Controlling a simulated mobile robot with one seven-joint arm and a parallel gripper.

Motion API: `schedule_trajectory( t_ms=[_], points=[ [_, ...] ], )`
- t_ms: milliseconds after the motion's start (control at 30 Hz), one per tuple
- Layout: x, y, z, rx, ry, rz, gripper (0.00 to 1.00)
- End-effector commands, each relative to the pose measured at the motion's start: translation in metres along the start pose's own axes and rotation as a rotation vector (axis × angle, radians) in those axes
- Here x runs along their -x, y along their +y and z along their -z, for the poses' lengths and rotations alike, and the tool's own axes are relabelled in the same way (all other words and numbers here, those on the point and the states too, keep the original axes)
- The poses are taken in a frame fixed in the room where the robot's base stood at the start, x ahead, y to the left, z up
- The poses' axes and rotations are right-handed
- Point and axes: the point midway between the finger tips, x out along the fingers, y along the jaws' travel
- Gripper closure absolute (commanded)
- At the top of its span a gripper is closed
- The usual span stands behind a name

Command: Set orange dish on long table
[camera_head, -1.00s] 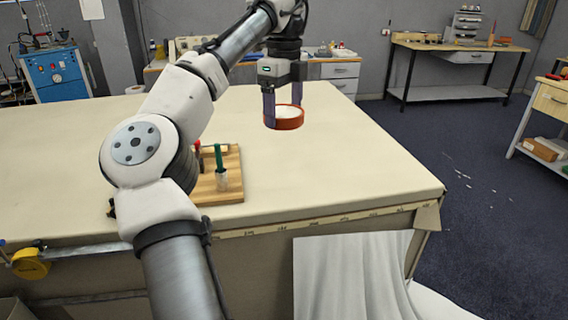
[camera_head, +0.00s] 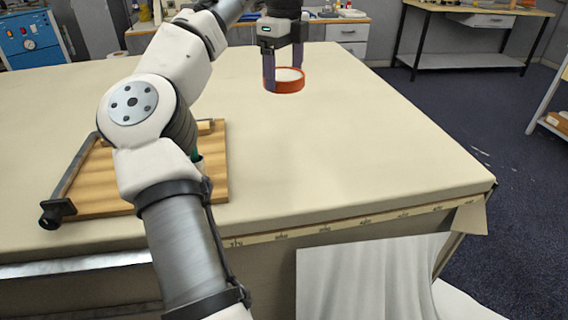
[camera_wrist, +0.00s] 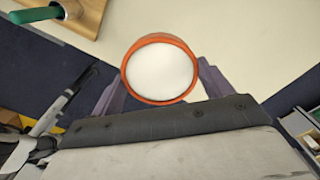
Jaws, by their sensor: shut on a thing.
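The orange dish (camera_head: 284,82) is round and shallow with a white inside. It is upright between the two dark fingers of my gripper (camera_head: 283,72), which is shut on it. In the wrist view the dish (camera_wrist: 160,70) shows from above, with a finger on each side. The long table (camera_head: 350,150) has a cream cloth top. In the head view the dish appears over its far part; I cannot tell how high the dish is above the cloth.
A wooden board (camera_head: 100,185) with a metal bar lies on the table at the left, partly behind my arm. A green-handled tool (camera_wrist: 35,15) shows by the board in the wrist view. The cloth right of the dish is clear. A workbench (camera_head: 480,15) stands behind.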

Motion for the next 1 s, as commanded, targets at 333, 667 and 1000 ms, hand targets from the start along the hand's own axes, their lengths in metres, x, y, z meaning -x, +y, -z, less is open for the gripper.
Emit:
schedule_trajectory(
  t_ms=[333, 667, 1000],
  points=[
    [-0.072, 0.000, 0.000, -0.003, 0.004, -0.001, 0.62],
    [-0.141, 0.001, -0.001, 0.001, -0.002, 0.000, 0.62],
    [-0.176, 0.001, -0.001, 0.001, 0.000, -0.001, 0.62]
  ],
)
